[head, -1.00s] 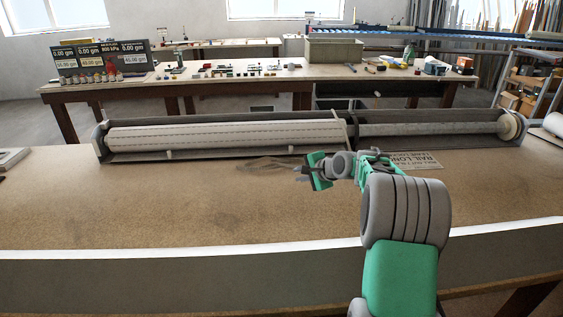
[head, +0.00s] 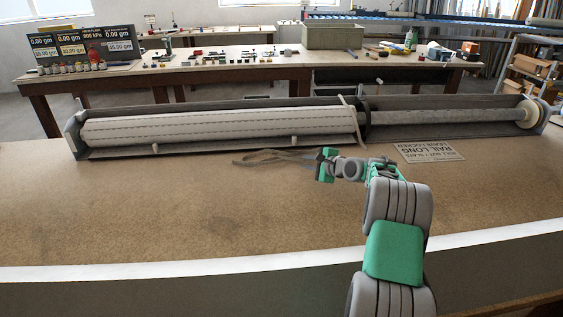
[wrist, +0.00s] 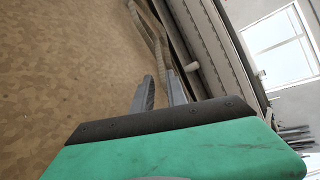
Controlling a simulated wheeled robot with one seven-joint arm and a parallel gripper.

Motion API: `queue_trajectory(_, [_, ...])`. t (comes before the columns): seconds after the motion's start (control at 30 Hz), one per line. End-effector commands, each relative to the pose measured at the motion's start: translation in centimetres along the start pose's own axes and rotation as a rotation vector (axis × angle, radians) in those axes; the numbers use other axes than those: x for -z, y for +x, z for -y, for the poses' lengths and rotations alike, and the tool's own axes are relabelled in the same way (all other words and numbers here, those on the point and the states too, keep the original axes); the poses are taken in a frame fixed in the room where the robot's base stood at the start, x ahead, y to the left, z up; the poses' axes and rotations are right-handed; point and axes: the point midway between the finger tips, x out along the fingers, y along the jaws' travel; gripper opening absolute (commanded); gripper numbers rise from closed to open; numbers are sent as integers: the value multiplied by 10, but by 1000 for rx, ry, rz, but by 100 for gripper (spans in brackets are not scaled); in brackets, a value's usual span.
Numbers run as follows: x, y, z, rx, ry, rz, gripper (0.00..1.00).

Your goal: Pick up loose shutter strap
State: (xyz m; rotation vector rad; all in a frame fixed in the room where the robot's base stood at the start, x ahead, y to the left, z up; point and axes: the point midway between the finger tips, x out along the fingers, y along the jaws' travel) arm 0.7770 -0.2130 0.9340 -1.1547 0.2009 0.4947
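The loose strap (head: 262,158) is a thin grey-brown band lying in a narrow loop on the tabletop, in front of the long shutter box. Its right end runs up to my gripper (head: 319,157), which is low over the table. In the wrist view the strap (wrist: 152,32) stretches from the top edge down towards the fingertips. My gripper (wrist: 161,78) is open, with a narrow gap between its two fingers. The strap's near end lies close to the fingertips; I cannot tell whether it is between them or touching them.
The long shutter box (head: 110,152) holds a pale slatted roller (head: 220,127) close behind the strap. A band (head: 354,122) stands up at the roller's right end. A printed sign (head: 430,152) lies right of my gripper. The front and left of the workbench (head: 150,215) are clear.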

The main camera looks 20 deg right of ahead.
Motion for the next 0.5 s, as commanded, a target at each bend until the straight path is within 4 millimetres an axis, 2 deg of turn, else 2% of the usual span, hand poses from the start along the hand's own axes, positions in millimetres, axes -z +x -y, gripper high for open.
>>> queue_trajectory(0.5, [2, 70, 2, 0, -1, 0, 18])
